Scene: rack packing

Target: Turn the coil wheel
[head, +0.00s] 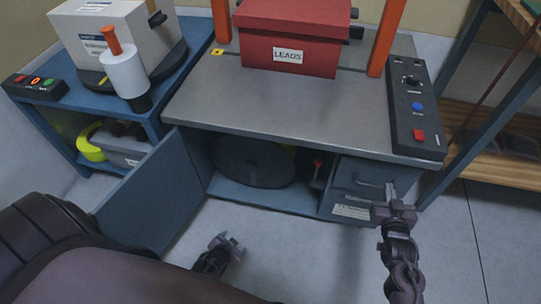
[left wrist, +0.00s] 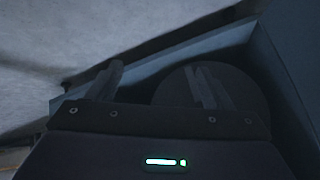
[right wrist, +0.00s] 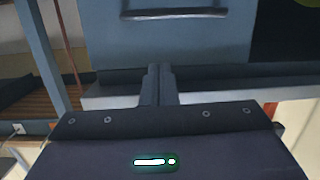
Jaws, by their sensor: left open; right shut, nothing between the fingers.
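The coil wheel (head: 254,163) is a large dark round disc inside the open lower compartment of the blue cabinet. It also shows in the left wrist view (left wrist: 250,95), partly behind a finger. My left gripper (head: 228,243) is open and empty, low in front of the compartment, apart from the wheel; its fingers (left wrist: 158,75) point toward the compartment. My right gripper (head: 391,194) is shut and empty in front of the drawer unit, to the right of the compartment. Its closed fingers (right wrist: 159,72) show below the drawer handle (right wrist: 175,14) in the right wrist view.
The cabinet door (head: 153,195) stands open at the left. A red LEADS box (head: 290,40) and a control panel (head: 414,108) are on the tabletop. The floor in front is clear.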

